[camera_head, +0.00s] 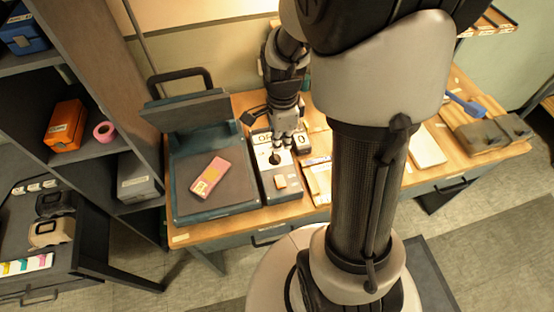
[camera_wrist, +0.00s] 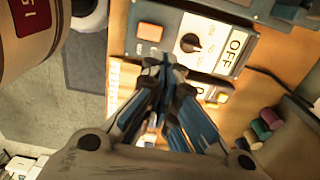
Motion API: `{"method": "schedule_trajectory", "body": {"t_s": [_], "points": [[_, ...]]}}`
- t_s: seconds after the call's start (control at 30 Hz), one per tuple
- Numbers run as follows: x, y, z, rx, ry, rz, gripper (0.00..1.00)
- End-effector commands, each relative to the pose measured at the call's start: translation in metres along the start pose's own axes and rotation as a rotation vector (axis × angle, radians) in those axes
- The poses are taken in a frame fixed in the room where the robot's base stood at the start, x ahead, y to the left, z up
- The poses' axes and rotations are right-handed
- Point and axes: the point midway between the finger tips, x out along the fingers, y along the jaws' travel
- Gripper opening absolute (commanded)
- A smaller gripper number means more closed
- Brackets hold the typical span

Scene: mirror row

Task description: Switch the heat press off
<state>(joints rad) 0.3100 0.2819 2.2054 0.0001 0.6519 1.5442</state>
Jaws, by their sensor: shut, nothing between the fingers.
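The heat press (camera_head: 180,205) stands at the left of the bench with its lid (camera_head: 186,110) raised. A pink and yellow packet (camera_head: 210,177) lies on its bed. A grey control box (camera_head: 268,190) sits right beside the press, with a dark round knob and an orange button (camera_head: 281,182). In the wrist view the black knob (camera_wrist: 191,43) sits on a white plate beside a large OFF label (camera_wrist: 235,48); its pointer direction is hard to read. My gripper (camera_head: 279,146) is shut and empty over the box's back part. In the wrist view its fingertips (camera_wrist: 165,72) appear below the knob, contact unclear.
A dark shelf with an orange box (camera_head: 65,125) and a pink roll (camera_head: 104,131) stands left of the bench. A blue-handled tool (camera_head: 465,105) and a pale block (camera_head: 427,152) lie at the right. My arm hides the bench's middle.

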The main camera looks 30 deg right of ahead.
Motion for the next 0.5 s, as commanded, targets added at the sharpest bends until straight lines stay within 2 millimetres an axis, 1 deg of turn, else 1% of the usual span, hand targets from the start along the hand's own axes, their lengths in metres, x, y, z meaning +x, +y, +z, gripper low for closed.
{"method": "schedule_trajectory", "body": {"t_s": [0.17,0.27,0.37,0.5], "points": [[0.002,0.001,0.000,-0.002,0.000,0.001,0.00],[0.011,0.001,0.000,-0.003,0.000,0.003,0.00],[0.027,0.002,0.000,-0.003,0.000,0.005,0.00],[0.058,0.002,0.000,-0.003,0.000,0.005,0.00]]}}
